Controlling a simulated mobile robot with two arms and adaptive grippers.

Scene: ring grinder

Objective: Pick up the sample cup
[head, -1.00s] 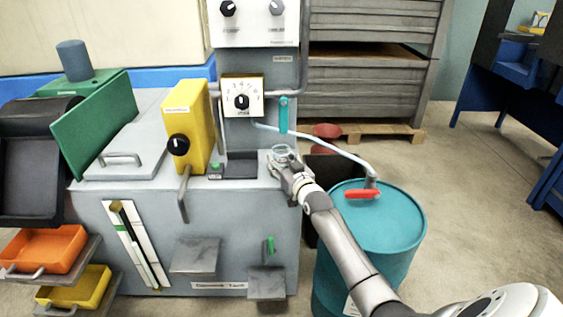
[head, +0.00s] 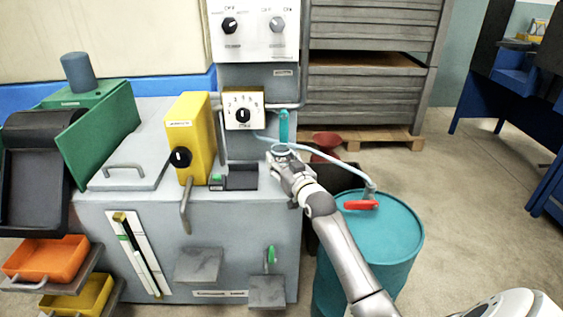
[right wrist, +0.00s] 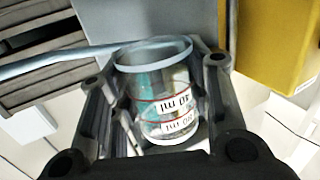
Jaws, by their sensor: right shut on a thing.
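The sample cup (right wrist: 162,95) is a clear cup with red lines and white volume labels. In the right wrist view it sits between the two fingers of my right gripper (right wrist: 158,90), which is shut on it. In the head view my right gripper (head: 284,165) is over the right edge of the grey machine's top. Only the rim of the cup (head: 281,149) shows there, just beyond the fingers. I cannot tell whether the cup's base touches anything. My left gripper is not in view.
The grey machine (head: 95,228) carries a yellow box (head: 190,125) and a dial panel (head: 243,111) left of my gripper. A teal tap (head: 284,124) and pale hose are close behind it. A teal drum (head: 395,235) with a red handle stands to the right.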

